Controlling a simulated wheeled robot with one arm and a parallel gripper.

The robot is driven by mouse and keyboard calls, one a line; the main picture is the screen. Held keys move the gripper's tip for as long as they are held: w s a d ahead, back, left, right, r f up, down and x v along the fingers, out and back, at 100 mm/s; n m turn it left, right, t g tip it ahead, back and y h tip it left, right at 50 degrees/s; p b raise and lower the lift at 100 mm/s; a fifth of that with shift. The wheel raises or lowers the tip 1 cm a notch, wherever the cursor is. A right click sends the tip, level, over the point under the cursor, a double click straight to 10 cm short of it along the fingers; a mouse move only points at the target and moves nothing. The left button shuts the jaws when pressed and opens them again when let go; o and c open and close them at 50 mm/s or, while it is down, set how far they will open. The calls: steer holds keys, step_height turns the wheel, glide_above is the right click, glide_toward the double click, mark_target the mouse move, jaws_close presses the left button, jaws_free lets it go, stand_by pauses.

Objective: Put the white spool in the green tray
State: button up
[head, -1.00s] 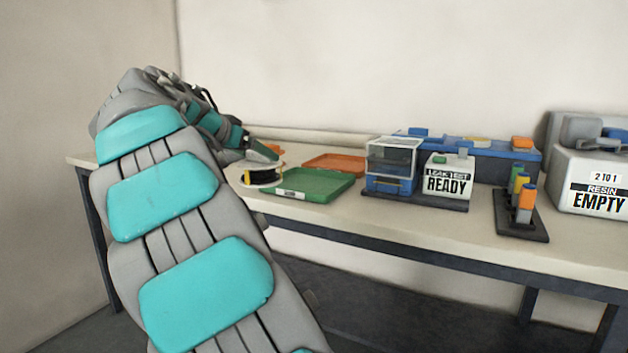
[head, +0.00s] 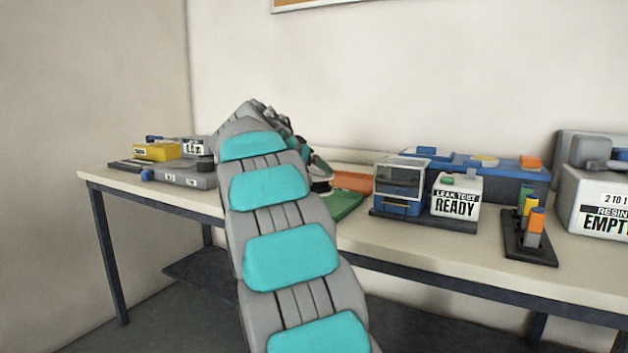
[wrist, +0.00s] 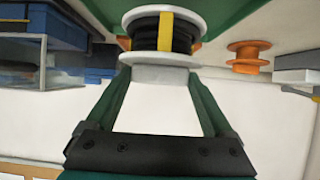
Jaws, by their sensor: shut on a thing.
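The white spool (wrist: 160,60), wound with black and marked with a yellow strip, is at the top middle of the wrist view. My gripper (wrist: 160,76) is shut on it, with one dark green finger on each side. The green tray (wrist: 228,14) lies behind the spool in that view. I cannot tell whether the spool touches it. In the head view, the green tray (head: 347,204) shows only in part to the right of my arm, which hides most of the spool and gripper.
An orange tray (head: 352,182) lies behind the green one. A blue clear-topped box (head: 400,186) and the leak test box (head: 456,197) stand to the right. A yellow box (head: 157,151) and grey equipment are on the left. An orange spool (wrist: 248,55) shows in the wrist view.

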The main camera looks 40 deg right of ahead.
mark_target(311, 177)
steer(key=shift+d+f, duration=0.15)
steer(key=shift+d, duration=0.2)
steer(key=shift+f, duration=1.6)
steer(key=shift+f, duration=0.15)
steer(key=o, duration=1.3)
steer(key=shift+o, duration=0.2)
steer(key=shift+r, duration=0.25)
steer(key=b+v, duration=0.1)
steer(key=v, duration=1.1)
steer(key=shift+f, duration=0.15)
